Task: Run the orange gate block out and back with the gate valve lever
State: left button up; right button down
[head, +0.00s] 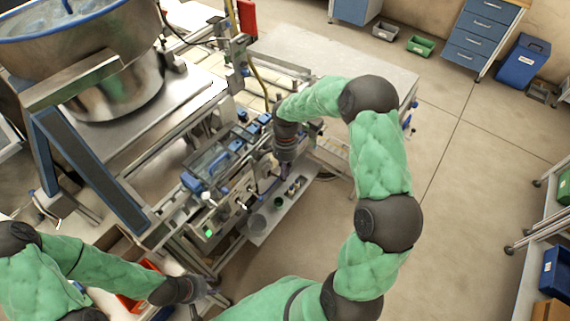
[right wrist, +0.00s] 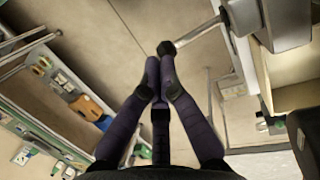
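My right gripper (head: 284,172) points down over the machine's right side in the head view. In the right wrist view its dark purple fingers (right wrist: 160,68) are drawn together with their tips close to each other. A black knob (right wrist: 166,48) on a grey metal rod, seemingly the gate valve lever, is at the fingertips; I cannot tell whether they pinch it or only meet it. An orange block (right wrist: 87,108) with dark holes sits on the machine at left in that view, apart from the fingers. My left gripper (head: 206,294) is at the lower left of the head view, fingers spread and empty.
A large steel bowl (head: 110,85) stands on the bench at upper left. The machine frame with rails and blue parts (head: 215,160) lies left of my right gripper. A red bin (head: 140,300) is near my left arm. Floor at right is clear, with shelving at the edge.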

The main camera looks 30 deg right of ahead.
jog(key=shift+f, duration=0.15)
dwell(0.3)
jog(key=shift+s+d+f+t+b, duration=0.1)
jog(key=shift+s+f+t+b, duration=0.15)
jog(key=shift+t+b, duration=0.2)
jog(key=f+b, duration=0.1)
jog(key=s+f+t, duration=0.1)
jog(key=b, duration=0.1)
jog(key=shift+s+d+f+t+y+b, duration=0.15)
jog(key=shift+d+f+t+y+b, duration=0.1)
jog(key=shift+f+t+y+b, duration=0.15)
jog(key=shift+r, duration=0.2)
jog(key=shift+r+p, duration=0.65)
